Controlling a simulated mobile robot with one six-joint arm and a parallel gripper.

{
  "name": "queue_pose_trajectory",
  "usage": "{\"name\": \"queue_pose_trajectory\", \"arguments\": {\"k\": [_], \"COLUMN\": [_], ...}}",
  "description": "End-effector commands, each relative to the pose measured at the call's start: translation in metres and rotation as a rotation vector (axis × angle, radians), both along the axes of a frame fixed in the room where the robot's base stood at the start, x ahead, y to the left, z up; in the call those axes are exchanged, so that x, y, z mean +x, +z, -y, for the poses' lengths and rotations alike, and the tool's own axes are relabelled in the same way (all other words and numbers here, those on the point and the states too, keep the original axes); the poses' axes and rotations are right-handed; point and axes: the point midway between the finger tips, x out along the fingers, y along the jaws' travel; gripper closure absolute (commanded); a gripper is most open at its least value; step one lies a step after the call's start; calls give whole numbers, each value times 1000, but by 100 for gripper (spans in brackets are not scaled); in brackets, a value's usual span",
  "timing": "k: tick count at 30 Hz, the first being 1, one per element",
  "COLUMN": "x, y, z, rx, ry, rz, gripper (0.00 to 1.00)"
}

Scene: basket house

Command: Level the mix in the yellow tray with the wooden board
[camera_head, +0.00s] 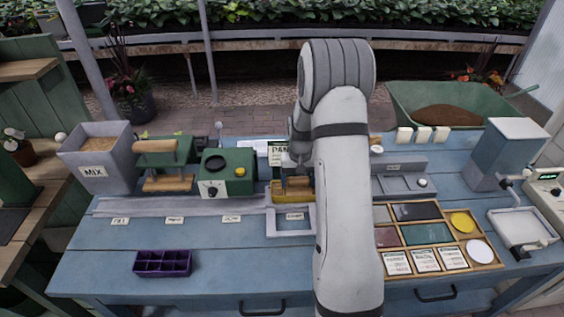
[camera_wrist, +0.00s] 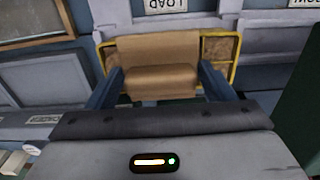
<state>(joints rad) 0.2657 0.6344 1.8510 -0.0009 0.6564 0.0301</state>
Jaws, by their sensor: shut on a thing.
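The yellow tray (camera_head: 282,198) sits at the middle back of the blue bench, partly hidden by my arm. In the wrist view, its yellow rim (camera_wrist: 236,62) shows around brown mix (camera_wrist: 216,50), visible mainly at the right end. My gripper (camera_wrist: 162,82) is shut on the wooden board's rounded handle, one finger at each end. The wooden board (camera_wrist: 165,47) lies across the middle of the tray and hides the mix beneath it. It also shows small in the head view (camera_head: 298,185). I cannot tell whether its lower edge touches the mix.
A grey MIX bin (camera_head: 95,160) and a green machine (camera_head: 228,175) stand to the left. A purple cell tray (camera_head: 162,263) lies at the front left. A wooden sorting box (camera_head: 435,238) and a grey hopper (camera_head: 505,150) are to the right. The front-left bench top is mostly clear.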

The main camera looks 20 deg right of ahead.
Motion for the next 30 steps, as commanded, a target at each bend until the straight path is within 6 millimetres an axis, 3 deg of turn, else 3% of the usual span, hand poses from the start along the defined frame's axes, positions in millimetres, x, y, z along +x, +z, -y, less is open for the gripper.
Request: {"name": "queue_pose_trajectory", "arguments": {"k": [17, 30], "x": [-2, 0], "y": [0, -1], "z": [29, 1], "rx": [1, 0], "ry": [9, 10], "rz": [-2, -1], "gripper": [49, 49]}}
